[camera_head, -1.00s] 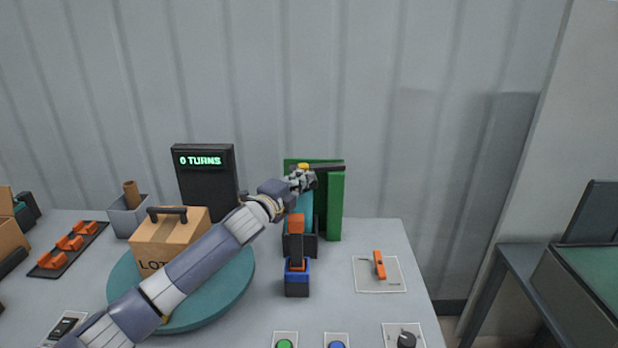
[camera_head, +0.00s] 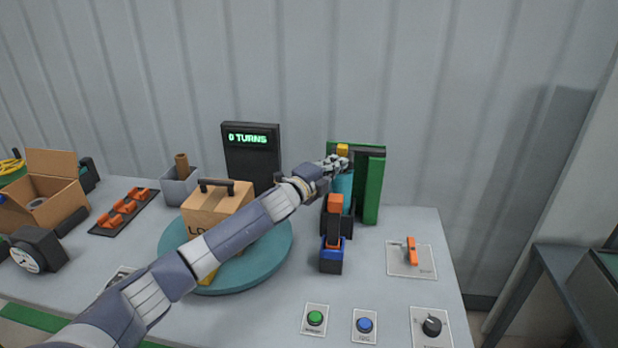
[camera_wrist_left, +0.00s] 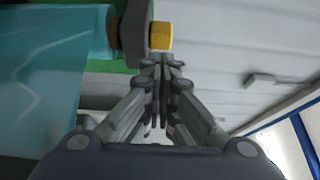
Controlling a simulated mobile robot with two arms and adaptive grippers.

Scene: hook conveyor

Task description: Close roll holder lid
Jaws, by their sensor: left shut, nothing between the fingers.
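The roll holder is a green frame (camera_head: 373,190) at the back of the table, with a teal roll (camera_head: 344,183) that shows large in the left wrist view (camera_wrist_left: 45,75). A dark bar (camera_head: 368,153) with a yellow end (camera_head: 342,150) lies across its top. I cannot tell for sure that this bar is the lid. My left gripper (camera_head: 345,164) is shut and empty. In the left wrist view its fingertips (camera_wrist_left: 161,62) are right by the yellow end (camera_wrist_left: 161,36); whether they touch it is unclear. My right gripper is not in view.
A black and orange dispenser with a blue base (camera_head: 331,259) stands in front of the holder. A carton (camera_head: 216,209) sits on a teal turntable (camera_head: 277,258) under my left arm. A green button (camera_head: 315,318), a blue button (camera_head: 364,325) and an orange lever (camera_head: 411,251) are nearer.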

